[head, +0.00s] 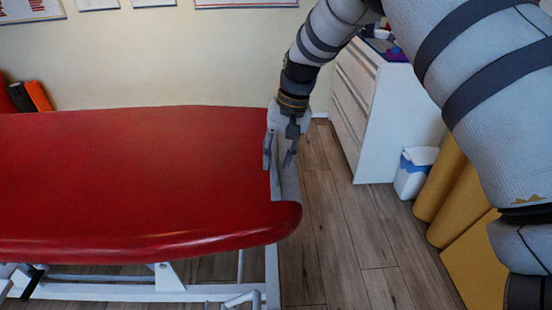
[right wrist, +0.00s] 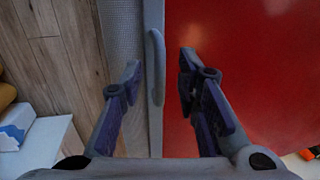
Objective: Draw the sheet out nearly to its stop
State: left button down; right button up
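The sheet appears to be the pale grey strip (head: 290,185) at the right end of the red couch, with a textured surface (right wrist: 122,35) in the right wrist view. A rounded grey handle-like bar (right wrist: 156,65) runs along its edge beside the red top. My right gripper (head: 279,157) points down over this end of the couch. In the right wrist view my right gripper (right wrist: 160,75) is open, with the bar between its fingers in the picture. I see no clear contact, and cannot tell whether the fingertips reach down beside the bar. My left gripper is not in view.
The red couch (head: 130,180) fills the left on a white frame (head: 140,292). A white drawer cabinet (head: 385,120), a white bin with a blue part (head: 413,172) and yellow rolls (head: 455,205) stand to the right. Wooden floor (head: 345,230) lies free between them.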

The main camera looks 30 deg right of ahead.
jog(key=shift+f, duration=0.3)
jog(key=shift+c, duration=0.6)
